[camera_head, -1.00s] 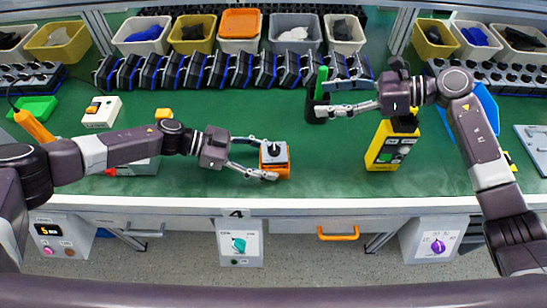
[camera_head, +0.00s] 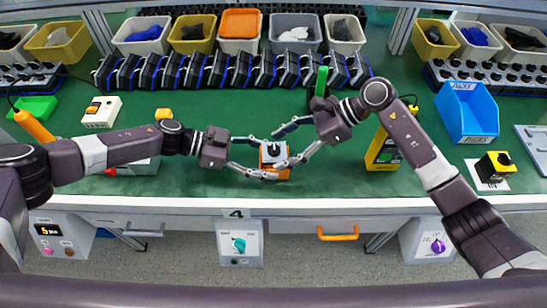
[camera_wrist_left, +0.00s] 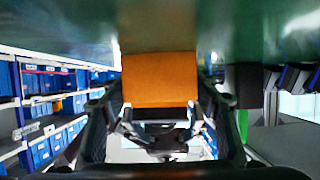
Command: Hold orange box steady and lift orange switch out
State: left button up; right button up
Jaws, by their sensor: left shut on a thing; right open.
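The orange box (camera_head: 281,174) stands on the green table near its front edge, with a grey-white top face and a black knob, the switch (camera_head: 272,151), on it. My left gripper (camera_head: 268,158) is shut on the box from the left. In the left wrist view the orange box (camera_wrist_left: 160,80) sits between the fingers. My right gripper (camera_head: 284,148) is open, coming from the upper right, with its fingers on either side of the switch. Whether they touch it cannot be told. The fingers partly hide the box and the knob.
A yellow control box (camera_head: 384,150) stands to the right, partly behind my right arm. A dark holder with a green handle (camera_head: 321,82) stands behind my right gripper. A blue bin (camera_head: 467,112) is at the right. The table front of the box is clear.

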jog(key=shift+a+f, duration=0.45)
jog(key=shift+a, duration=0.1)
jog(key=c, duration=1.1)
jog(key=shift+c, duration=0.2)
